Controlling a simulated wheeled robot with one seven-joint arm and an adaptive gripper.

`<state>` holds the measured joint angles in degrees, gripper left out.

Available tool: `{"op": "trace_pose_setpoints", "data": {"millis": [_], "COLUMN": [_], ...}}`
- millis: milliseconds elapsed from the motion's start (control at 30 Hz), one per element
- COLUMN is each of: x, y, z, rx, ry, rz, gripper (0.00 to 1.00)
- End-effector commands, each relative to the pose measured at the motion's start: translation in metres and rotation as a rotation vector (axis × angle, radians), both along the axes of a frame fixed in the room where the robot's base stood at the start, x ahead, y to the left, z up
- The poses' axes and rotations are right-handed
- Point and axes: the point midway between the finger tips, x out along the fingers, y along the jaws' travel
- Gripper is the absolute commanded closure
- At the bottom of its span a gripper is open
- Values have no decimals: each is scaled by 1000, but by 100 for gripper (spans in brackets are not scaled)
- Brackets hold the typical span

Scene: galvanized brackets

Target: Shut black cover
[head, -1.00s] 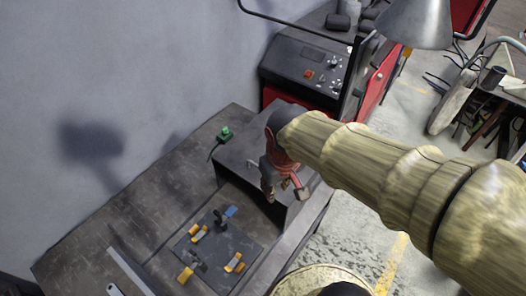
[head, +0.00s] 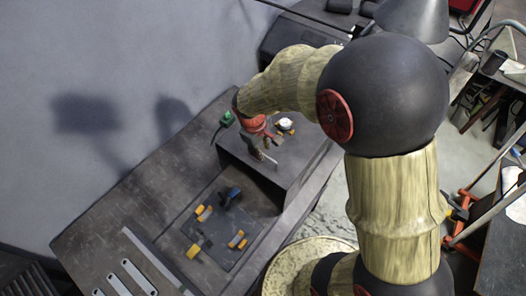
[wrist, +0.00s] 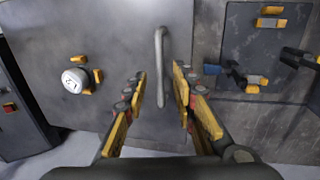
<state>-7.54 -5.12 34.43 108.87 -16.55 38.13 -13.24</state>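The black cover (head: 300,160) is a dark box-like hood on the bench, with a shadowed open side facing a dark plate (head: 222,262) that carries clamps. In the wrist view the cover's flat top (wrist: 115,35) fills the left and middle. A grey bar handle (wrist: 161,45) stands on the top near the edge by the plate. My gripper (wrist: 160,70) is open, with a yellow-padded finger on each side of the handle. I see gaps between the pads and the handle. In the head view my gripper (head: 264,150) is above that cover edge.
A round white dial (wrist: 75,80) between yellow pieces sits on the cover. Yellow blocks (head: 204,213) and a dark clamp with a blue part (head: 229,197) are on the plate. A green button box (head: 226,118) is beside the cover. Slotted metal strips (head: 132,273) lie at the near left.

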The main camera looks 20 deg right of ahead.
Motion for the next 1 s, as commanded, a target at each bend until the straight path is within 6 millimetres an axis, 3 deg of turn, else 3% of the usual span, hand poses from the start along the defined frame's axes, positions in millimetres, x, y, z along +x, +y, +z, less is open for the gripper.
{"op": "trace_pose_setpoints", "data": {"millis": [200,533,1000], "x": [3,3,3], "y": [-4,-4,-4], "z": [-20,-23,-23], "rx": [1,0,1], "ry": [-1,-3,-2], "rz": [-3,-2,-2], "gripper": [73,73,100]}}
